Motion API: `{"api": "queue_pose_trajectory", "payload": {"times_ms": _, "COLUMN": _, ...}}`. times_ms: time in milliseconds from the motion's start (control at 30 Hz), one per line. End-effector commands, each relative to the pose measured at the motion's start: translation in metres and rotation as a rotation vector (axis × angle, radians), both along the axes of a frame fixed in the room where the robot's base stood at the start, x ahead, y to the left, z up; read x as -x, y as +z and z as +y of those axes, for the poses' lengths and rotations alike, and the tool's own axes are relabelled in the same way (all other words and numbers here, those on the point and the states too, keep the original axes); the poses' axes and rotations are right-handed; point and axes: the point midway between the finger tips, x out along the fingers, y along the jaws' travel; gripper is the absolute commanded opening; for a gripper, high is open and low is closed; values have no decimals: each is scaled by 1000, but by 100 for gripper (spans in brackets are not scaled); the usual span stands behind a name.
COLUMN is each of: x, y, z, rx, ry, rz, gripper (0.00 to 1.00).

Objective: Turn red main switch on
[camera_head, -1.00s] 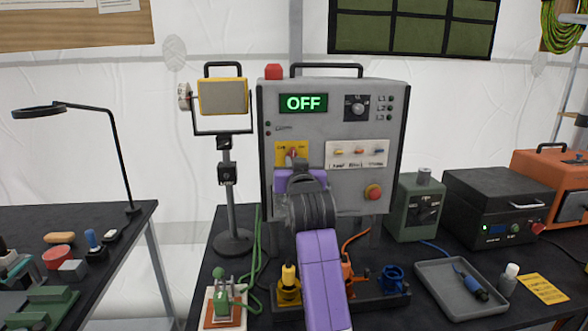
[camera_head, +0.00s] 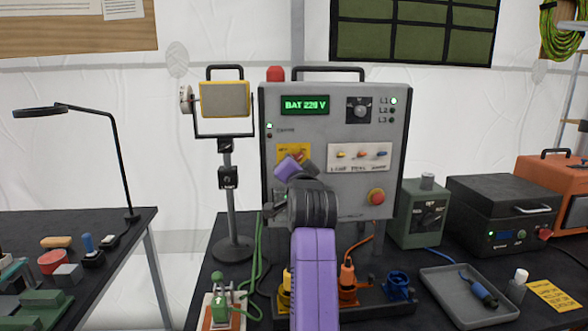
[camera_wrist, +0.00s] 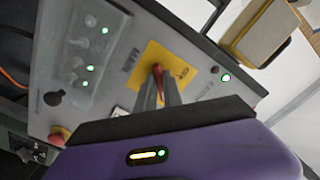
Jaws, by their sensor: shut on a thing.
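The red main switch (camera_wrist: 157,82) is a red handle on a yellow plate (camera_head: 290,150) on the grey control box (camera_head: 340,205). My gripper (camera_wrist: 158,98) is at the yellow plate in the wrist view, with its fingers shut on the red handle. In the head view my purple wrist hides most of the switch, and the gripper is tilted. The box's display (camera_head: 305,105) reads "BAT 229 V" or similar in green. An indicator light by L1 (camera_head: 393,101) is lit.
A red round button (camera_head: 376,196) and a panel of small switches (camera_head: 358,157) sit right of the yellow plate. A work lamp (camera_head: 226,99) stands left of the box. A grey tray (camera_head: 440,303) lies at the right.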

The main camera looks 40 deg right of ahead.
Motion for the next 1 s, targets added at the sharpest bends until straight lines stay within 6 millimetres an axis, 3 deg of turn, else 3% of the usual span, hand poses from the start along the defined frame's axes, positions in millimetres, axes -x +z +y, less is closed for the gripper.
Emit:
{"api": "queue_pose_trajectory", "payload": {"times_ms": 567, "x": -1, "y": 1, "z": 0, "rx": -26, "ry": 1, "rz": -20, "gripper": 0}}
{"api": "queue_pose_trajectory", "payload": {"times_ms": 600, "x": -1, "y": 1, "z": 0, "rx": -26, "ry": 1, "rz": -20, "gripper": 17}}
{"api": "queue_pose_trajectory", "payload": {"times_ms": 700, "x": -1, "y": 1, "z": 0, "rx": -26, "ry": 1, "rz": -18, "gripper": 33}}
{"api": "queue_pose_trajectory", "payload": {"times_ms": 1000, "x": 0, "y": 0, "z": 0, "rx": -25, "ry": 0, "rz": -17, "gripper": 33}}
